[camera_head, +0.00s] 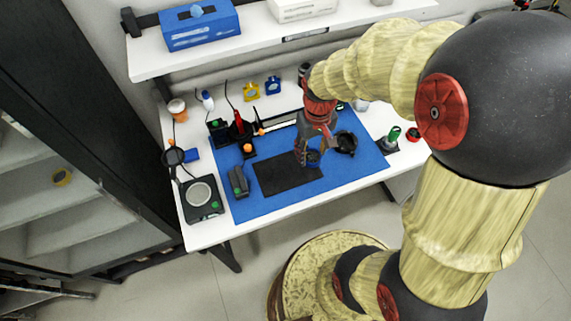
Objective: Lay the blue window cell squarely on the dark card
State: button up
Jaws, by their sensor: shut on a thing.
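The dark card (284,177) lies flat on the blue mat near the front of the bench. My gripper (306,158) is over the card's back right corner, pointing down. It is shut on the blue window cell (314,157), a small blue piece showing at the fingertips. The gripper hides part of the cell. I cannot tell whether the cell touches the card or is a little above it.
The blue mat (243,207) covers most of the white bench. A dark round dish (345,143) stands close right of the gripper. A grey block (238,182) stands left of the card, and a balance (201,197) at the front left. A shelf overhangs the back.

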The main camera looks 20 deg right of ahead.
jog(key=b, duration=0.1)
send_over(287, 169)
jog(key=f, duration=0.6)
jog(key=shift+s+d+f, duration=0.1)
jog(key=shift+s+d, duration=0.05)
jog(key=shift+d, duration=0.15)
jog(key=shift+a+f, duration=0.25)
jog(key=shift+f, duration=0.2)
jog(key=shift+w+f+b, duration=0.15)
jog(key=shift+f+b, duration=0.2)
jog(key=shift+f, duration=0.45)
jog(key=shift+w+f+b, duration=0.1)
jog(key=shift+f+b, duration=0.2)
jog(key=shift+f, duration=0.45)
jog(key=shift+f, duration=0.15)
jog(key=o, duration=1.2)
